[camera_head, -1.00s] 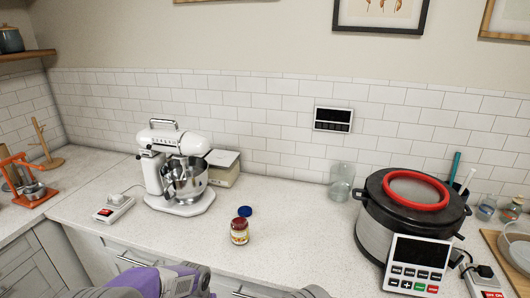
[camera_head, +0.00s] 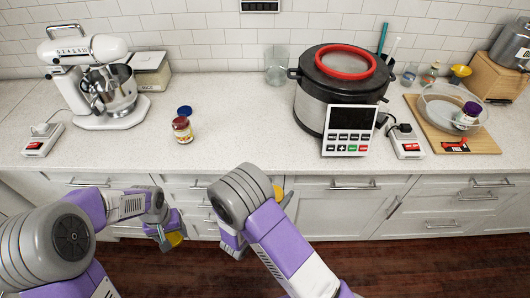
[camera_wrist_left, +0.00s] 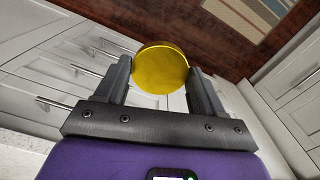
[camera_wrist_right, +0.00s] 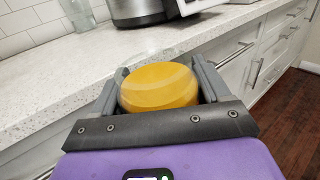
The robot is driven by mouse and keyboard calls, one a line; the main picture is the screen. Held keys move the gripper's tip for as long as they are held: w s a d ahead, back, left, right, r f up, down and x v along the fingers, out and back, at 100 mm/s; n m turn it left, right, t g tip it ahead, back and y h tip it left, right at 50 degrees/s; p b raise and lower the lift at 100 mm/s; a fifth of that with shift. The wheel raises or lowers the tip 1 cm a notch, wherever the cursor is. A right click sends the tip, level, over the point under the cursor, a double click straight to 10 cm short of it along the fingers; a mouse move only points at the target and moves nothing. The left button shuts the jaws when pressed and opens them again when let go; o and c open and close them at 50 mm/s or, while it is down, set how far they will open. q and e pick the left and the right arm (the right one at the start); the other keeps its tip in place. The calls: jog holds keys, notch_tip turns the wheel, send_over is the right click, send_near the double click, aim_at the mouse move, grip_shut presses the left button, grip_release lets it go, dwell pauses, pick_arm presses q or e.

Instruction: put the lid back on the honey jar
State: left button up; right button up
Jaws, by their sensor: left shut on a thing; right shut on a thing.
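My left gripper (camera_wrist_left: 160,85) is shut on a shiny gold round piece (camera_wrist_left: 162,68), which also shows in the head view (camera_head: 175,239), low in front of the cabinets. My right gripper (camera_wrist_right: 160,85) is shut on an orange round piece (camera_wrist_right: 158,86). In the head view a bit of this orange piece (camera_head: 279,192) shows beside my right arm, which hides most of that gripper. The two pieces are apart. I cannot tell for certain which is the honey jar and which its lid. A small labelled jar (camera_head: 182,131) with a dark red top stands on the counter.
A blue lid (camera_head: 184,111) lies behind the small jar. A stand mixer (camera_head: 95,85) is at the left, a large cooker (camera_head: 325,95) with a control panel in the middle. A wooden board (camera_head: 430,130) is at the right.

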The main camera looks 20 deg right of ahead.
jog(key=w+a+f+n+t+y, duration=0.1)
jog(key=a+n+t+y, duration=0.5)
jog(key=a, duration=0.7)
jog(key=w+n+y, duration=0.1)
jog(key=n+y, duration=0.1)
jog(key=y, duration=0.2)
jog(key=shift+a+f+y, duration=0.15)
jog(key=shift+f+y, duration=0.15)
jog(key=shift+f, duration=0.05)
jog(key=shift+s, duration=0.1)
pick_arm(q)
jog(key=w+d+r+m, duration=0.2)
jog(key=d+r+m, duration=0.2)
jog(key=d+r, duration=0.3)
jog(key=w+d+r+m, duration=0.2)
jog(key=d+r+m, duration=0.3)
jog(key=d, duration=0.8)
jog(key=shift+d+r, duration=0.4)
jog(key=shift+r, duration=0.5)
jog(key=shift+f, duration=2.05)
jog(key=shift+f, duration=0.85)
